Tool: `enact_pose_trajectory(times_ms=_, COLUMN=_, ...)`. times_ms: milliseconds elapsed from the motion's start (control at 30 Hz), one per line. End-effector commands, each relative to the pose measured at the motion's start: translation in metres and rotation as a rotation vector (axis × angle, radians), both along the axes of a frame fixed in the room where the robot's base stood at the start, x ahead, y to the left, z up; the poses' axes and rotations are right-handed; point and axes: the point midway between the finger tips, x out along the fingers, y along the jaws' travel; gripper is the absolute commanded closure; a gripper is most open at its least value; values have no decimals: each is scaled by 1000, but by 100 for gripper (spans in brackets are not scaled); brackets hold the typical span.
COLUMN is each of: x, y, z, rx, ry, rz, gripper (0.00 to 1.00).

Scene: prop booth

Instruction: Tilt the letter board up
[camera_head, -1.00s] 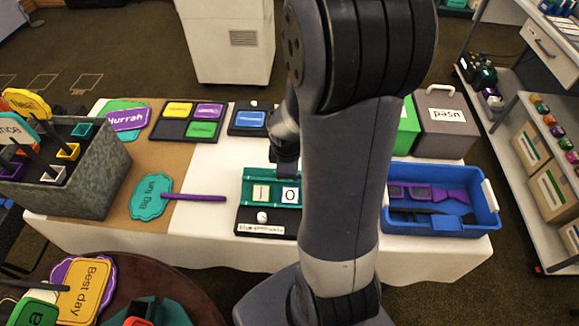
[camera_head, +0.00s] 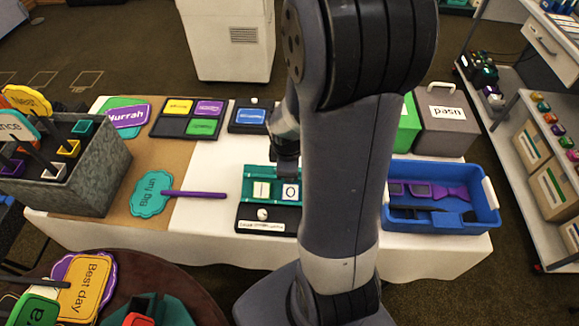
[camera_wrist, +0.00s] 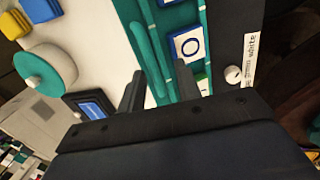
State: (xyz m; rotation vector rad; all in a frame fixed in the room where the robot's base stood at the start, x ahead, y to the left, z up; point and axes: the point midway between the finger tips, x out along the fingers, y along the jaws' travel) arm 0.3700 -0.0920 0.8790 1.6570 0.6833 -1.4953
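The letter board (camera_head: 262,172) is teal, on a black base at the middle of the white table, partly behind my arm. Tiles reading I and O sit on it; a white knob (camera_head: 262,214) and a white label are on the base's front. In the wrist view, the board (camera_wrist: 205,50) shows an O tile (camera_wrist: 187,45) and a long teal bar (camera_wrist: 150,55) along its edge. My gripper (camera_wrist: 160,85) is open, its two dark fingers apart at the bar's end; contact cannot be told. In the head view my arm hides most of the gripper.
A blue bin (camera_head: 470,200) stands to the right, with a grey box (camera_head: 445,135) behind it. A teal sign (camera_head: 152,195) with a purple stick lies to the left. A small dark tray (camera_head: 250,118) with a blue card lies behind the board.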

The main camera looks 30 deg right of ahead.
Motion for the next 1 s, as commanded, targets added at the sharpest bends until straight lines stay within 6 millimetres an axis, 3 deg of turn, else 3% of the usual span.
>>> enact_pose_trajectory(times_ms=267, x=-1, y=1, z=17, rx=-2, ry=-6, rz=0, gripper=68)
enact_pose_trajectory(times_ms=700, x=-13, y=10, z=88, rx=-1, ry=-5, rz=0, gripper=68)
enact_pose_trajectory(times_ms=1000, x=-17, y=13, z=106, rx=0, ry=0, rz=1, gripper=68)
